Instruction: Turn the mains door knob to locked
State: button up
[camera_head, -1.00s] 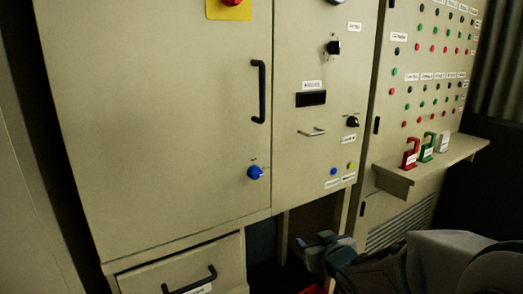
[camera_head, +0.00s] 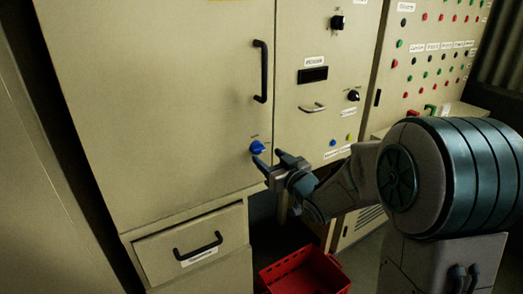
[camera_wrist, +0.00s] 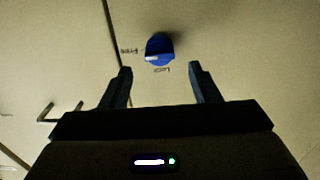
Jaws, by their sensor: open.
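The blue door knob (camera_head: 257,147) is on the lower right of the large beige cabinet door (camera_head: 160,110). Small labels stand beside it. In the wrist view the knob (camera_wrist: 159,48) is ahead of the fingertips, roughly midway between them, with a pale mark on its lower left edge. One label reads like "Lock" below it, and another small label is at its left. My gripper (camera_head: 268,161) is open and empty, just below and right of the knob in the head view. Its two fingers show apart in the wrist view (camera_wrist: 158,70). No contact with the knob is visible.
A black vertical handle (camera_head: 261,71) is above the knob. The neighbouring panel has black knobs (camera_head: 338,22) and a small metal handle (camera_head: 312,108). Below are a drawer with a black handle (camera_head: 198,245) and a red crate (camera_head: 302,272). A shelf is at right.

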aim_at(260, 151)
jog(key=x, duration=0.4)
jog(key=shift+w+a, duration=0.25)
jog(key=shift+w, duration=0.1)
grip_shut()
jog(key=shift+a, duration=0.1)
